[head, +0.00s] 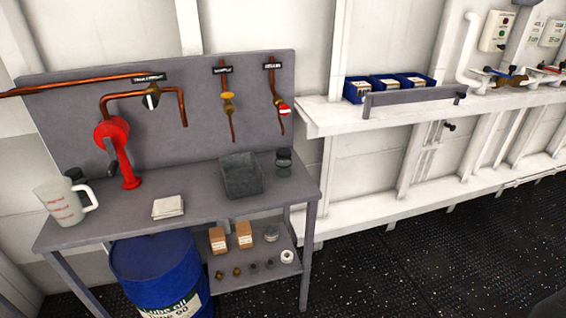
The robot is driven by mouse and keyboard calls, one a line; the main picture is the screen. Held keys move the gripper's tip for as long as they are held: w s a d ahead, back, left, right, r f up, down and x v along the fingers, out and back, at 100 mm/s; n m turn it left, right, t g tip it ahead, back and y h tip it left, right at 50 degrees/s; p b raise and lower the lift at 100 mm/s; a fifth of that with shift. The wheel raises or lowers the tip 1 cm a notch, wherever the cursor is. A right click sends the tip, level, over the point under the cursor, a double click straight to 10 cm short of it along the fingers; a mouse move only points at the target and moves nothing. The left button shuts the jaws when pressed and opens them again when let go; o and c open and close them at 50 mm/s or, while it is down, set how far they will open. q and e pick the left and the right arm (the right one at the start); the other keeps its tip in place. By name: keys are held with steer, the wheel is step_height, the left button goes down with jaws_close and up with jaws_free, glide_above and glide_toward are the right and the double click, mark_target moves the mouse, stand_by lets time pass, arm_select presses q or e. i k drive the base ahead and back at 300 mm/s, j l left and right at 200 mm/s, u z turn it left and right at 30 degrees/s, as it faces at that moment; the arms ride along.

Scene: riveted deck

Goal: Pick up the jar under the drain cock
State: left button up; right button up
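A small dark glass jar (284,163) with a dark lid stands upright at the back right of the grey workbench (205,212). It is below a copper pipe ending with a red-handled cock (284,109) on the back panel. The small label (271,66) above that pipe is too blurred to read surely. A second pipe with a yellow brass cock (228,97) hangs to the left, above a dark grey open tray (230,192). The tray stands just left of the jar, with a narrow gap. Neither of my grippers is in view.
A red hand pump (124,160), a clear measuring jug (62,204) and a folded cloth (168,207) are on the bench's left half. A blue drum (155,262) and a lower shelf (225,287) with small boxes are underneath. The bench front near the jar is clear.

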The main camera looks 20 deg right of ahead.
mark_target(283, 167)
steer(key=i+l, duration=0.1)
steer(key=i, duration=0.3)
steer(key=i+l, duration=0.15)
steer(key=i, duration=0.3)
steer(key=z, duration=1.65)
